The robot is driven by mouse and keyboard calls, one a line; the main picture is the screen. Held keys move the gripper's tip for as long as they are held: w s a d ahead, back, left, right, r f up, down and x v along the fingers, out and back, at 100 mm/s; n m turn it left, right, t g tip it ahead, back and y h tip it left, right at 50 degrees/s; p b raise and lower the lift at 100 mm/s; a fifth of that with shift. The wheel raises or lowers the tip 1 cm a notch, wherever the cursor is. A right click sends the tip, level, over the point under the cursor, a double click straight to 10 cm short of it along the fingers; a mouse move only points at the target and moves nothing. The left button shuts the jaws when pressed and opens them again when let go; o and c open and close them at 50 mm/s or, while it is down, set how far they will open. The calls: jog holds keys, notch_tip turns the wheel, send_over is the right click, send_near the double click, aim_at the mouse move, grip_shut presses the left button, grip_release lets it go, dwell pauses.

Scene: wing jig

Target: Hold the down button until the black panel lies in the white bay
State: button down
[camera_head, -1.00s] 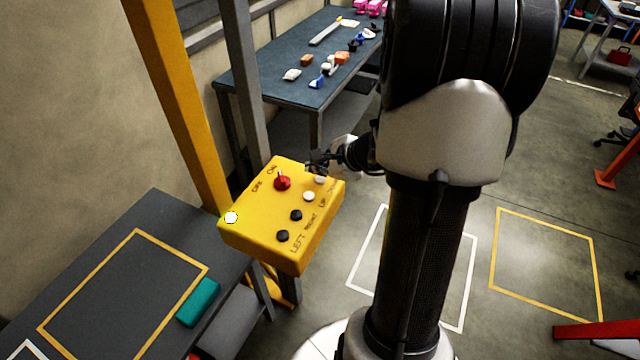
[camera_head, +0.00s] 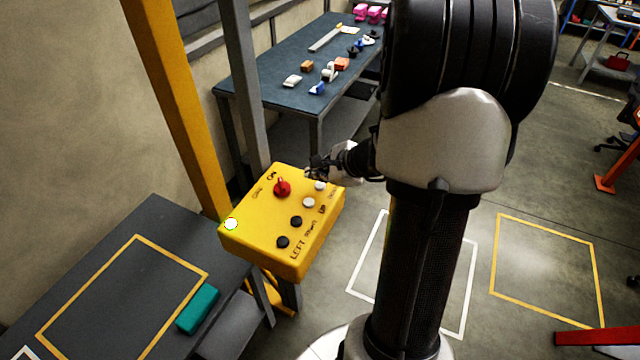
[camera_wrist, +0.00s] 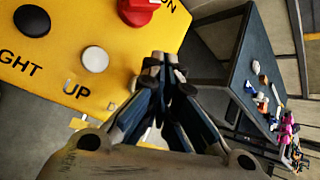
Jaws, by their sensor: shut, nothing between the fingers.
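The yellow control box (camera_head: 262,232) has a red switch (camera_head: 282,188), two white buttons and two black buttons. The far white button, the down button (camera_head: 320,186), is at the box's right corner. The white up button (camera_head: 309,202) is next to it and also shows in the wrist view (camera_wrist: 95,59). My gripper (camera_head: 312,171) is shut and empty, at the box's far right edge close to the down button; I cannot tell whether it touches it. In the wrist view my fingers (camera_wrist: 165,68) hide that button. The white bay (camera_head: 367,247) is outlined on the floor, partly behind my arm. I see no black panel.
A lit white lamp (camera_head: 231,224) is on the box's left corner. A yellow post (camera_head: 175,100) and a grey post (camera_head: 243,80) stand behind it. A blue-topped table (camera_head: 270,85) holds small parts. A grey table (camera_head: 130,225) with a teal block (camera_head: 198,308) is at left.

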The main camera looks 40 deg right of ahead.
aim_at(318, 187)
jog(key=shift+f, duration=0.1)
dwell(0.3)
jog(key=shift+f+b, duration=0.35)
jog(key=shift+b, duration=0.3)
jog(key=shift+f+b, duration=0.45)
jog(key=shift+b, duration=0.1)
dwell(0.4)
dwell(2.9)
jog(key=shift+r+p, duration=0.65)
jog(key=shift+r, duration=0.3)
jog(key=shift+r+p, duration=1.95)
jog(key=shift+r, duration=0.5)
